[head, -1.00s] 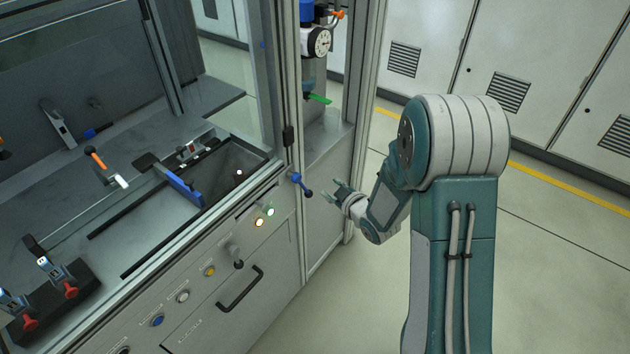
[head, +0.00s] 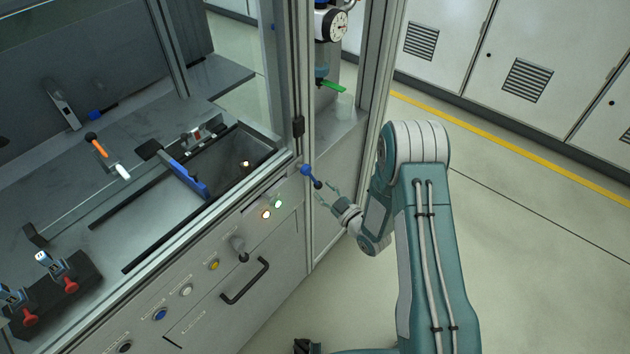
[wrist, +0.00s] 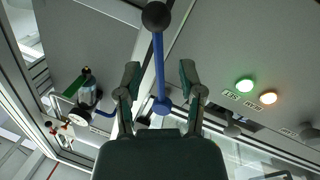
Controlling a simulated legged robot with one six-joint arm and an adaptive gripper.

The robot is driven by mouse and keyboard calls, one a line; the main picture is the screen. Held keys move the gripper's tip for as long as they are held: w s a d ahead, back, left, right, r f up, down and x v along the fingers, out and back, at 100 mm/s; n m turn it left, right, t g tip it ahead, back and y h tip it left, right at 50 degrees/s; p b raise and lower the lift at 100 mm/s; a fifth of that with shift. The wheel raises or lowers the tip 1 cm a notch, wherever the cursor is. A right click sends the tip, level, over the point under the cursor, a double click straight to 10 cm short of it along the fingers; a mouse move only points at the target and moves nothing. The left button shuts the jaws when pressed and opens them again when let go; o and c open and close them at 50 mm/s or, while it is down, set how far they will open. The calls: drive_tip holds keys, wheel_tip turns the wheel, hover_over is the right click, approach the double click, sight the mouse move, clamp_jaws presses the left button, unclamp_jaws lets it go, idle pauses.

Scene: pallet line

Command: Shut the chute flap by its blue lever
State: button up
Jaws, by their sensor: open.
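The blue lever (head: 311,177) sticks out from the cabinet's corner post, with a blue hub and a dark ball knob at its lower right end. In the wrist view the lever (wrist: 158,62) runs between my two fingers, its dark knob at the top. My gripper (head: 327,194) is open just beyond the knob in the head view; it also shows open in the wrist view (wrist: 160,74). I see no finger touching the lever. A blue-edged plate (head: 188,179) stands at a dark opening (head: 228,163) in the worktop; I cannot tell if it is the flap.
The front panel holds lit green and orange lamps (head: 271,210), several buttons, a grey knob (head: 239,246) and a drawer handle (head: 245,281). A post (head: 300,90) rises beside the lever. A gauge (head: 331,24) stands behind. Open floor lies right.

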sight(316, 183)
drive_tip(key=x, duration=0.4)
drive_tip(key=shift+w+a, duration=0.2)
drive_tip(key=shift+w, duration=0.15)
clamp_jaws()
